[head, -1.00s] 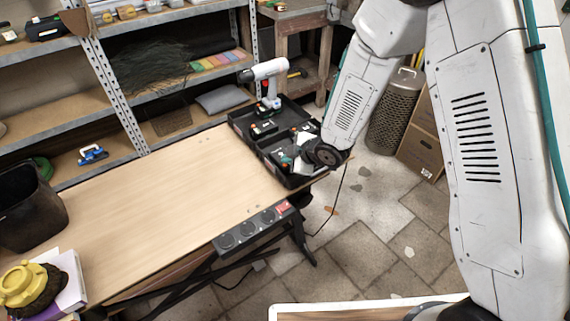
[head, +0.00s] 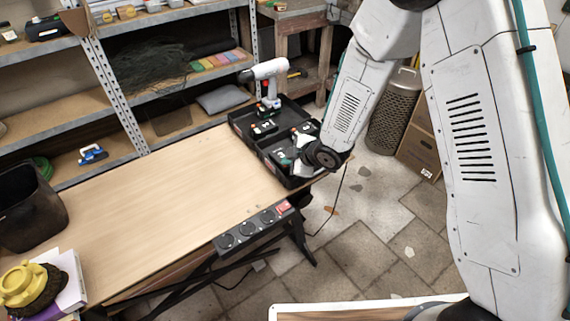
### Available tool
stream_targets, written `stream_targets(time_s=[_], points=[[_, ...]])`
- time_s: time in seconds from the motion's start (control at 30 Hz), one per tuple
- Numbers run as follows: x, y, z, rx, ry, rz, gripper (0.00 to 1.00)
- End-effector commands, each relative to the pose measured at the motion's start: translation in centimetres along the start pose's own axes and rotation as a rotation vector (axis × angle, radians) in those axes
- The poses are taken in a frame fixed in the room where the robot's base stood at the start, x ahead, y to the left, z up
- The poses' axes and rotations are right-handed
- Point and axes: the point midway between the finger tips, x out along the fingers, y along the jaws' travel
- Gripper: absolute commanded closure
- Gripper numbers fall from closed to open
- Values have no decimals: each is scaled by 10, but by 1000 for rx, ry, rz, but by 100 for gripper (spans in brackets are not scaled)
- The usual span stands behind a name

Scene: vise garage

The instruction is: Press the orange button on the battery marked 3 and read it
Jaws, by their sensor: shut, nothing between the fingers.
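A black case (head: 236,121) lies open at the far right end of the wooden table. Several dark batteries sit in it. One battery (head: 263,129) is in the left part, near a white drill (head: 264,72) that stands upright at the back. Another battery (head: 304,132) is in the right part, close to my wrist. Their marks and any orange button are too small to read, so I cannot tell which is battery 3. My gripper (head: 292,163) is low over the right part of the case, shut and empty. My wrist hides some of that part; contact cannot be told.
A power strip (head: 252,229) with a red switch runs along the table's front edge. A dark bin (head: 30,212) and a yellow object on books (head: 25,286) are at the left. Metal shelving (head: 118,92) stands behind. The middle of the table is clear.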

Motion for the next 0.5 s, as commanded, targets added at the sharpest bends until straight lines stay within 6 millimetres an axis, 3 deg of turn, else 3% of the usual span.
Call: stream_targets(time_s=[0.5], points=[[-7, 5, -6, 0, 1, 0, 100]])
